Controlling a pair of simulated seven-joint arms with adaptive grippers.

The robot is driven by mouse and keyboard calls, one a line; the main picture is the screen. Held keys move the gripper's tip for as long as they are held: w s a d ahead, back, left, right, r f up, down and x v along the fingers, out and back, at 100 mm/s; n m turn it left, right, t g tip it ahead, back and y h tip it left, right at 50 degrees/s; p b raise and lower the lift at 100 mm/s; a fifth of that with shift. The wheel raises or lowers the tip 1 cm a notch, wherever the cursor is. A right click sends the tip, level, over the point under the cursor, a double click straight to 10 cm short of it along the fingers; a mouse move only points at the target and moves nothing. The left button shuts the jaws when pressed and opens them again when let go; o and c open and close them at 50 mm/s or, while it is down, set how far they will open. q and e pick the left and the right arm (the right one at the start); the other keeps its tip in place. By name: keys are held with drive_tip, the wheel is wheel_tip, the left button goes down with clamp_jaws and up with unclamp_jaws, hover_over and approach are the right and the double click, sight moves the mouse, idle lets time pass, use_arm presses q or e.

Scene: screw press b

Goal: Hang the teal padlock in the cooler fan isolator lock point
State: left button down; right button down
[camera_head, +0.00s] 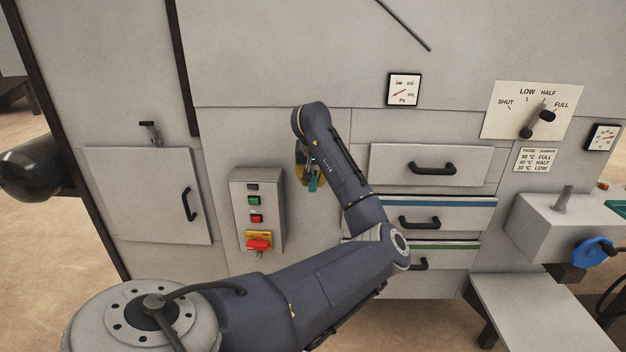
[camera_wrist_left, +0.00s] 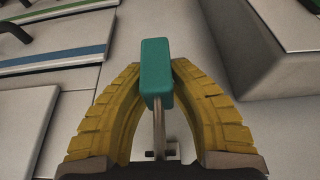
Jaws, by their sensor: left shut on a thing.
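The teal padlock (camera_head: 313,184) is in my left gripper (camera_head: 306,168), in front of the cabinet and right of the control box. In the left wrist view the padlock's teal body (camera_wrist_left: 155,68) sits between the yellow fingers of my left gripper (camera_wrist_left: 156,75), which are shut on it. Its metal shackle (camera_wrist_left: 158,125) runs toward the palm; whether it is open is unclear. The isolator switch, a red handle (camera_head: 258,243) on a yellow plate (camera_head: 260,234), is low on the control box. Its lock point is too small to make out. My right gripper is out of view.
The grey control box (camera_head: 238,215) stands out from the cabinet, with several small buttons above the isolator. Drawers with black handles (camera_head: 433,167) lie to the right, a door with a handle (camera_head: 188,204) to the left. A grey box (camera_wrist_left: 285,75) fills the wrist view's right.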

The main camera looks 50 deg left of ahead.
use_arm(q)
drive_tip(key=c, duration=1.2)
unclamp_jaws()
